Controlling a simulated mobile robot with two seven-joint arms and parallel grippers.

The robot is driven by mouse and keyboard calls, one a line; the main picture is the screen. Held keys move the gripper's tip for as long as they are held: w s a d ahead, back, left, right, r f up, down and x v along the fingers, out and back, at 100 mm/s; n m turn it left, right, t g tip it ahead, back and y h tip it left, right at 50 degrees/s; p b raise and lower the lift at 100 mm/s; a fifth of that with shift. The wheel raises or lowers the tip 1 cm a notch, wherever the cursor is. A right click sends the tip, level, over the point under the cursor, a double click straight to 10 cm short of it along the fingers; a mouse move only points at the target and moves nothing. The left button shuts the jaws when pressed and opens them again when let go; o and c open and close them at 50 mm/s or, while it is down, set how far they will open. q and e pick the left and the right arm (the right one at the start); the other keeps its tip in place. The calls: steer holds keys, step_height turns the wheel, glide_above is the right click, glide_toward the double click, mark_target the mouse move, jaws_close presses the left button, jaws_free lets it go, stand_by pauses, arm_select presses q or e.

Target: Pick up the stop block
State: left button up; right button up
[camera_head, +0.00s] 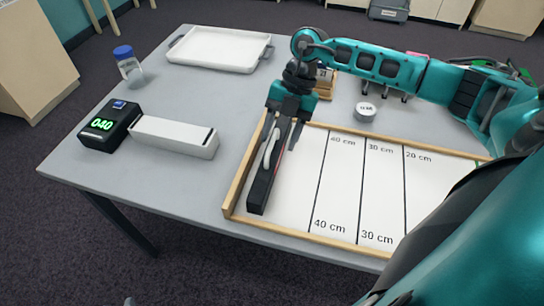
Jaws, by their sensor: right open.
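A long dark block (261,192), which looks like the stop block, lies across the left end of a wood-framed white board (338,218) with distance lines. My right gripper (271,150) comes down from above over the block. Its jaws are open, with a pale finger along the block's near side. The gripper and wrist hide the block's far end. I cannot tell whether the fingers touch it. My left gripper is not in view.
A display box reading 040 (109,125) and a long white box (174,137) stand left of the board. A white tray (218,49), a blue-capped bottle (128,65) and a small round weight (365,111) stand farther back. The table's front left is clear.

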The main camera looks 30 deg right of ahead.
mark_target(272, 156)
steer(key=x, duration=0.5)
steer(key=shift+w+a, duration=0.1)
steer(key=shift+c, duration=0.4)
steer(key=c, duration=0.8)
steer(key=shift+c, duration=0.3)
steer(key=shift+r, duration=0.1)
